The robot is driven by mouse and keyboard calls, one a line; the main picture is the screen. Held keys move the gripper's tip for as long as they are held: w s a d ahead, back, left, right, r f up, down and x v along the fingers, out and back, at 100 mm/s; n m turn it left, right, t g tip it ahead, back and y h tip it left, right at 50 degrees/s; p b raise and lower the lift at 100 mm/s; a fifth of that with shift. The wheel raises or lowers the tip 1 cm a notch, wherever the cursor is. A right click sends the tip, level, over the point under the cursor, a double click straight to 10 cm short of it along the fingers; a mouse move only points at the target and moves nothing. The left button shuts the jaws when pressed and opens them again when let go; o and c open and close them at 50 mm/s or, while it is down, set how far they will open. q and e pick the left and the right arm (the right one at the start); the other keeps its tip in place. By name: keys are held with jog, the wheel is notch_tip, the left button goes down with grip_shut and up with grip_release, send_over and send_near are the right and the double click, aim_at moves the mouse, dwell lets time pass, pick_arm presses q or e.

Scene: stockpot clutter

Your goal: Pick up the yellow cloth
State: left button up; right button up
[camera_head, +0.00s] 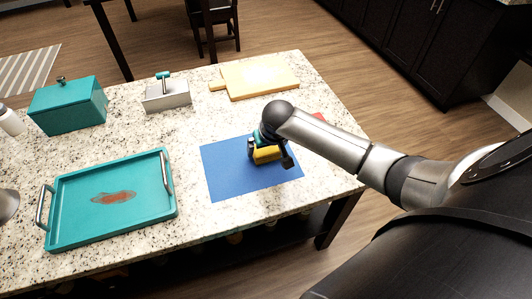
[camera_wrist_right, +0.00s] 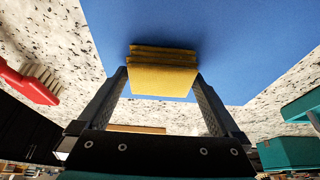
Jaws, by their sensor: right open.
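The yellow cloth (camera_head: 267,155) is a folded, layered block lying on a blue mat (camera_head: 225,178) on the speckled counter. It also shows in the right wrist view (camera_wrist_right: 162,80), with its stacked layers facing the camera. My right gripper (camera_head: 269,151) is open and low over the mat, partly hiding the cloth in the head view. In the right wrist view its two fingers (camera_wrist_right: 160,76) stand one on each side of the cloth, with the tips close to its edges. I cannot tell whether they touch it. My left gripper is not in view.
A red brush (camera_wrist_right: 28,85) lies near the mat. A teal tray (camera_head: 60,235) with metal handles and a reddish stain is at left. A teal box (camera_head: 68,105), a silver box with a teal handle (camera_head: 167,97) and a wooden board (camera_head: 258,80) stand farther back.

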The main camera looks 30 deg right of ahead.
jog(key=shift+c, duration=0.4)
jog(key=c, duration=0.9)
jog(key=shift+r, duration=0.1)
notch_tip(320, 180, up, 20)
jog(key=p, duration=0.6)
jog(key=o, duration=0.7)
jog(key=c, duration=0.5)
